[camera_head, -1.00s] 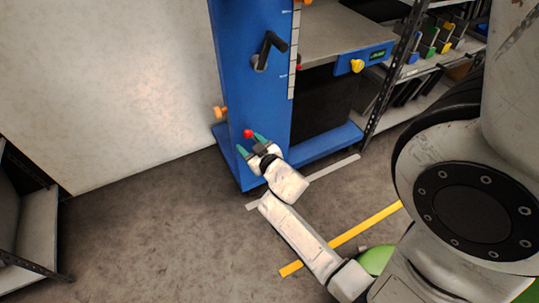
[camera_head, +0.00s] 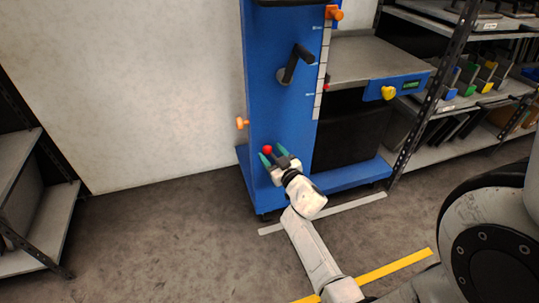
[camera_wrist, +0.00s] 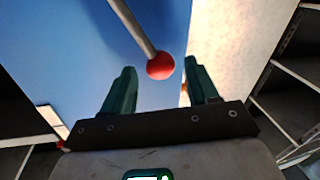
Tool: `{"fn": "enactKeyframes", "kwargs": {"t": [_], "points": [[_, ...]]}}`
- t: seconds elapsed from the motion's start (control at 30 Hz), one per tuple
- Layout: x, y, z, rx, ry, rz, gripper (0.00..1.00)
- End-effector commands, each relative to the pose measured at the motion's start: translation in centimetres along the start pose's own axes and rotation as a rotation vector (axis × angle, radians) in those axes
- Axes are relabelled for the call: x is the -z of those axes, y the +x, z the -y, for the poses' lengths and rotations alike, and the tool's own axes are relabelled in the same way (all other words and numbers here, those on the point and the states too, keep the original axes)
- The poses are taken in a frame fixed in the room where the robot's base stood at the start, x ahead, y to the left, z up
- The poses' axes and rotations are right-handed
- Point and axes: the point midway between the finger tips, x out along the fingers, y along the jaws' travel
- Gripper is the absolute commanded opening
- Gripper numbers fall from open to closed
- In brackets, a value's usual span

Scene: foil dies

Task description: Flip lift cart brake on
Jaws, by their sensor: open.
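The blue lift cart (camera_head: 280,110) stands against the wall, with a flat grey platform (camera_head: 375,60) on its right side. A red ball knob (camera_head: 267,150) sits low on the front of its column. In the wrist view the red knob (camera_wrist: 160,66) is on the end of a thin grey rod (camera_wrist: 132,28), just beyond and between the green fingertips. My gripper (camera_head: 273,157) is open, with its fingers on either side of the knob's line; contact is not visible. It also shows in the wrist view (camera_wrist: 160,80).
A black crank handle (camera_head: 295,63) sticks out above the knob. Orange knobs (camera_head: 242,123) and a yellow knob (camera_head: 389,92) are on the cart. Shelves stand at right (camera_head: 470,100) and left (camera_head: 40,220). The floor left of the cart is clear.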

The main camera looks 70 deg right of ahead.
Motion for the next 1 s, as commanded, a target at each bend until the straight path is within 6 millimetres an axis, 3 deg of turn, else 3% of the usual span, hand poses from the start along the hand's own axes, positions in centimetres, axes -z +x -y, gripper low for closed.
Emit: {"fn": "enactKeyframes", "kwargs": {"t": [0.2, 0.5, 1.0], "points": [[-0.1, 1.8, 0.0, 0.0, 0.001, 0.001, 0.59], [0.0, 1.9, 0.0, 0.0, 0.0, 0.001, 0.59], [0.0, 1.9, 0.0, 0.0, 0.0, 0.001, 0.12]]}}
